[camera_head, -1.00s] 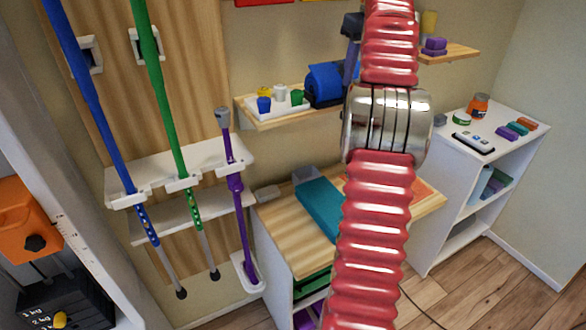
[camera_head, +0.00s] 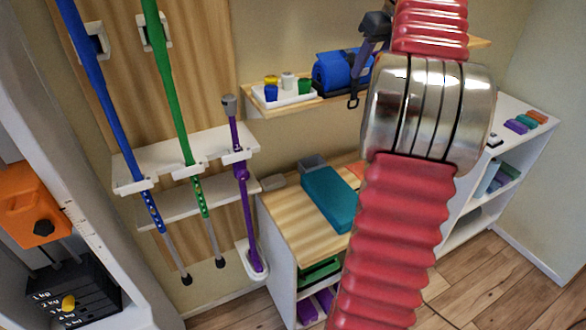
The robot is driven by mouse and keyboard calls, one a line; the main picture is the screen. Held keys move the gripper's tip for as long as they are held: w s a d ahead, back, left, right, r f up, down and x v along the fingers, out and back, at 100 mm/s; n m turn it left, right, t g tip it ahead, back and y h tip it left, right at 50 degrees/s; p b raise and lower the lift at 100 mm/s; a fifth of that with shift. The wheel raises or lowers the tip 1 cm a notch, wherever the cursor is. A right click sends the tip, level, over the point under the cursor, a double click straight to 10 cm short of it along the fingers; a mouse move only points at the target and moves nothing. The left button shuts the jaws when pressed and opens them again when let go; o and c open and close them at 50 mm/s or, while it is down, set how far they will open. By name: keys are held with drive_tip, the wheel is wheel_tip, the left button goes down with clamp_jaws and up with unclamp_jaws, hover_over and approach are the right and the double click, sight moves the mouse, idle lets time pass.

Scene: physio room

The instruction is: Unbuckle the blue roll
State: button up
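The blue roll (camera_head: 338,70) lies on the wooden wall shelf, right of a small white tray. Its right end is partly covered by my gripper (camera_head: 355,97), a dark narrow shape reaching down from behind my red arm. The gripper's lower end is in front of or beside the roll's right end; I cannot tell whether it touches. A dark band shows around the roll, but the buckle cannot be made out. The fingers are too small and edge-on to show whether they are open or shut.
The white tray (camera_head: 312,98) holds several small coloured cups on the wall shelf (camera_head: 260,108). A teal block (camera_head: 328,199) lies on the wooden cabinet top below. Blue, green and purple sticks stand in a rack at left. My arm hides much of the right side.

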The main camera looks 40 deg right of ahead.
drive_tip(key=shift+s+a+f+t+h, duration=0.15)
drive_tip(key=shift+f+t+h, duration=0.3)
drive_tip(key=shift+t, duration=0.9)
drive_tip(key=shift+s+d+f+t+h, duration=0.15)
drive_tip(key=shift+f+t, duration=0.5)
drive_tip(key=shift+t, duration=0.75)
drive_tip(key=shift+s+a+f+t+h, duration=0.15)
drive_tip(key=shift+f+t+h, duration=0.3)
drive_tip(key=shift+t, duration=0.9)
drive_tip(key=shift+f+t, duration=0.3)
drive_tip(key=shift+t, duration=0.1)
